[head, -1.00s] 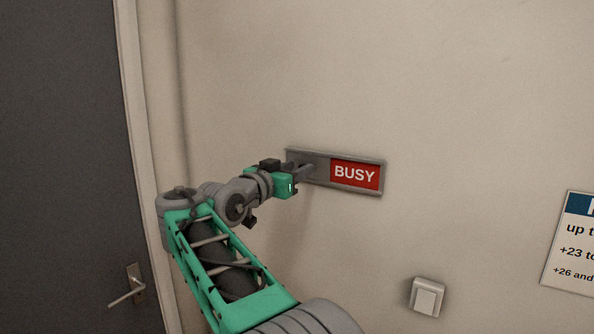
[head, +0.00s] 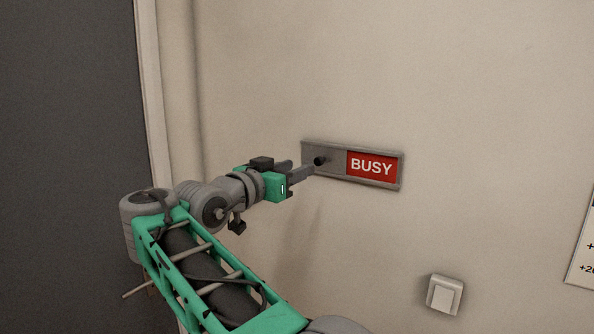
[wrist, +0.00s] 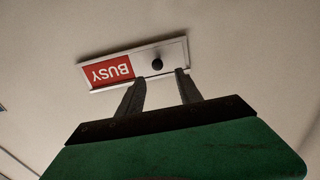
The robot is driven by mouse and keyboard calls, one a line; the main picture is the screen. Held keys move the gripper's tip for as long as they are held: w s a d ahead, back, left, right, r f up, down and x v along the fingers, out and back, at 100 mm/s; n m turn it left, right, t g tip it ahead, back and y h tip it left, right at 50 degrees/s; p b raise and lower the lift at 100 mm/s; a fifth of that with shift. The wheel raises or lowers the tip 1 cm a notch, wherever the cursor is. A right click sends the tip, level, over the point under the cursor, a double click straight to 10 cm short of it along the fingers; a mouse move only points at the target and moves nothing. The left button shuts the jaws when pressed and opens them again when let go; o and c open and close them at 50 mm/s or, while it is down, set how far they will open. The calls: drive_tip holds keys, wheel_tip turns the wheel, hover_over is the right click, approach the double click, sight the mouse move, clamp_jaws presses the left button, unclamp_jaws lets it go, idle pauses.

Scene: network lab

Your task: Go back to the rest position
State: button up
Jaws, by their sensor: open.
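My gripper (head: 303,171) is in front of the wall, just left of and short of the sliding sign (head: 398,171). The sign has a grey metal frame, a red BUSY panel (head: 371,166) showing at its right, and a dark round knob (head: 320,161) on its grey left part. In the wrist view, my gripper's two fingers (wrist: 160,90) are apart with nothing between them. The knob (wrist: 157,66) shows beyond the fingertips, apart from them, and the BUSY panel (wrist: 109,72) appears upside down.
A white wall switch (head: 444,295) is below and right of the sign. A dark door (head: 65,150) with a pale frame stands at the left. Part of a printed notice (head: 583,250) shows at the right edge. The wall around the sign is otherwise bare.

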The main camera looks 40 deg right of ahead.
drive_tip(key=shift+f, duration=0.15)
drive_tip(key=w+a+f+n+t+y, duration=0.1)
drive_tip(key=w+a+f+n+y, duration=0.25)
drive_tip(key=f, duration=0.55)
drive_tip(key=w+a+f+n+y, duration=0.3)
drive_tip(key=w+a+f+y, duration=0.15)
drive_tip(key=f, duration=0.45)
drive_tip(key=s+a+f+n+g+y, duration=0.1)
drive_tip(key=s+a+f+n+y, duration=0.25)
drive_tip(key=a+f, duration=0.6)
drive_tip(key=s+a+f+n+g+y, duration=0.2)
drive_tip(key=s+a+f, duration=0.2)
drive_tip(key=s+f, duration=0.25)
drive_tip(key=s+a+f+n+g+y, duration=0.2)
drive_tip(key=s+a+f, duration=0.1)
drive_tip(key=s+f, duration=0.35)
drive_tip(key=s+a+n+y, duration=0.1)
drive_tip(key=s+a+y, duration=0.1)
drive_tip(key=s, duration=0.7)
drive_tip(key=shift+m+t+h, duration=0.25)
drive_tip(key=shift+m+t, duration=0.15)
drive_tip(key=shift+t, duration=0.4)
drive_tip(key=d+r, duration=0.1)
drive_tip(key=w+d+r, duration=0.1)
drive_tip(key=r, duration=0.1)
drive_tip(key=shift+d, duration=0.2)
